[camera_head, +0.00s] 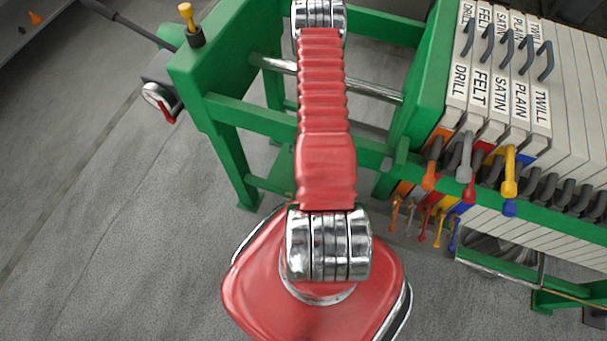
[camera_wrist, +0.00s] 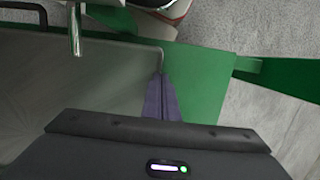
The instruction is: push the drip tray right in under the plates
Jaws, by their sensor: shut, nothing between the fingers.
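The drip tray is most likely the grey metal piece with a bright rim (camera_head: 496,271), low beneath the plates at the right of the head view. Its front shows below the lower green rail and the rest is hidden. The pale plates (camera_head: 575,90) stand in a row above, the nearest labelled DRILL, FELT, SATIN, PLAIN and TWILL. My gripper (camera_wrist: 163,78) shows only in the wrist view, shut and empty. Its fingertips are by the corner of a grey panel (camera_wrist: 75,90), beside a green part (camera_wrist: 203,80). I cannot tell whether they touch, or whether the panel is the tray.
A green frame (camera_head: 255,120) stands left of the plates, with a hand wheel (camera_head: 160,98) on its left side. Coloured taps (camera_head: 466,165) hang off the front of the plates. Green feet (camera_head: 570,298) stand at lower right. The grey floor at left is mostly clear.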

